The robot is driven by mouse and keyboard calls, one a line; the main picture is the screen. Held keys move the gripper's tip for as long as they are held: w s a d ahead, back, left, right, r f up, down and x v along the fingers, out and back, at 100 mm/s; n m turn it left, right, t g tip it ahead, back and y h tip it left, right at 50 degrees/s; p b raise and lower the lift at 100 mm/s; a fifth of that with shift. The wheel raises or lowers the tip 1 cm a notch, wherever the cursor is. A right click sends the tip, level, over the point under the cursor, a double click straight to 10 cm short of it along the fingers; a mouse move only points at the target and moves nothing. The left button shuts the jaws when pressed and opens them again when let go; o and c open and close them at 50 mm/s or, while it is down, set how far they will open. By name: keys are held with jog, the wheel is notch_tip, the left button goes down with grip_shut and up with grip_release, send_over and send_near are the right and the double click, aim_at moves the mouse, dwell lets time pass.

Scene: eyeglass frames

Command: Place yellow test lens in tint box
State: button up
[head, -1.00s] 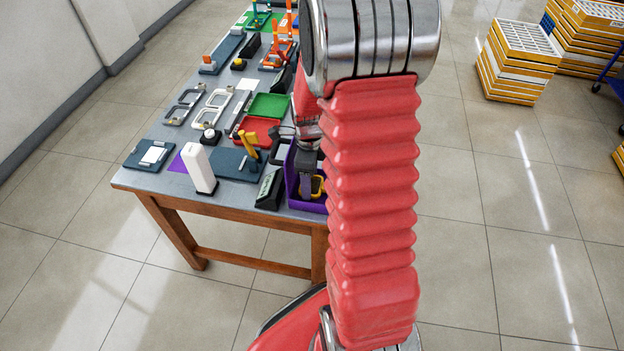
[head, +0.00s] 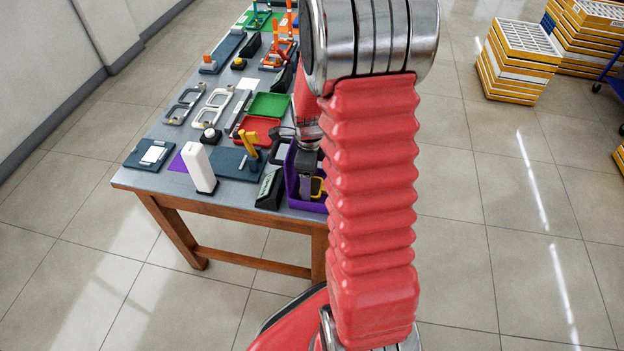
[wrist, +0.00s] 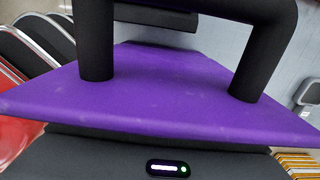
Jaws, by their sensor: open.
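The purple box (head: 291,172) stands at the table's near right corner, partly hidden behind my arm. A small yellow-rimmed piece (head: 318,187), which looks like the yellow test lens, shows inside it, low beside my gripper (head: 305,188). My gripper points down into the box and is open. I cannot make out its fingertips or any contact with the yellow piece. In the wrist view, a purple surface (wrist: 170,95) fills the middle, with a black bar and two posts across it. The yellow piece does not show there.
A white upright block (head: 198,168), a dark stand with a yellow post (head: 250,145), a red tray (head: 258,130) and a green tray (head: 270,105) crowd the table left of the box.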

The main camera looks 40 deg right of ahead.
notch_tip(320, 180, up, 12)
jog(key=shift+f, duration=0.2)
dwell(0.9)
